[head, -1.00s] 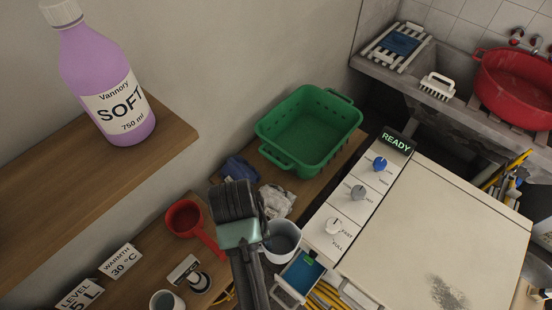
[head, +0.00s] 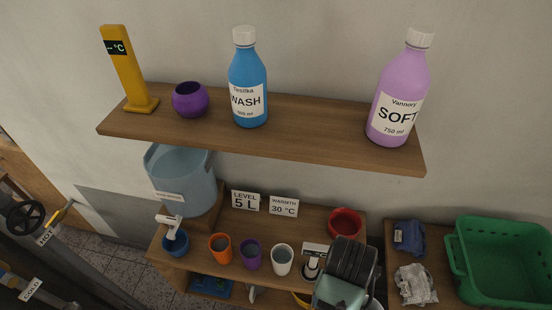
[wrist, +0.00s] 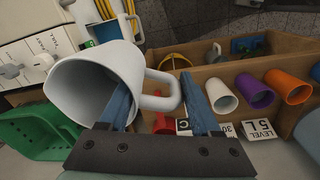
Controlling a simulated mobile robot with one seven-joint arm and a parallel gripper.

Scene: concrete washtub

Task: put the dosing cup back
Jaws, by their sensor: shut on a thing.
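My gripper (wrist: 155,88) is shut on a large white jug (wrist: 92,82), at its handle side; the jug's open mouth faces left in the wrist view. In the head view my gripper (head: 345,270) hangs over the right part of the lower bench and hides most of the jug. Small cups stand on that bench: orange (head: 220,248), purple (head: 251,257) and white (head: 282,260). A round purple cup (head: 190,99) sits on the upper shelf, left of the blue WASH bottle (head: 248,82). No label shows which is the dosing cup.
The upper shelf (head: 300,134) overhangs the bench and also holds the pink SOFT bottle (head: 397,92) and a yellow thermometer stand (head: 126,68). A water tank (head: 180,180) stands at left. A red scoop (head: 345,222) is close behind my gripper. A green basket (head: 505,255) stands at right.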

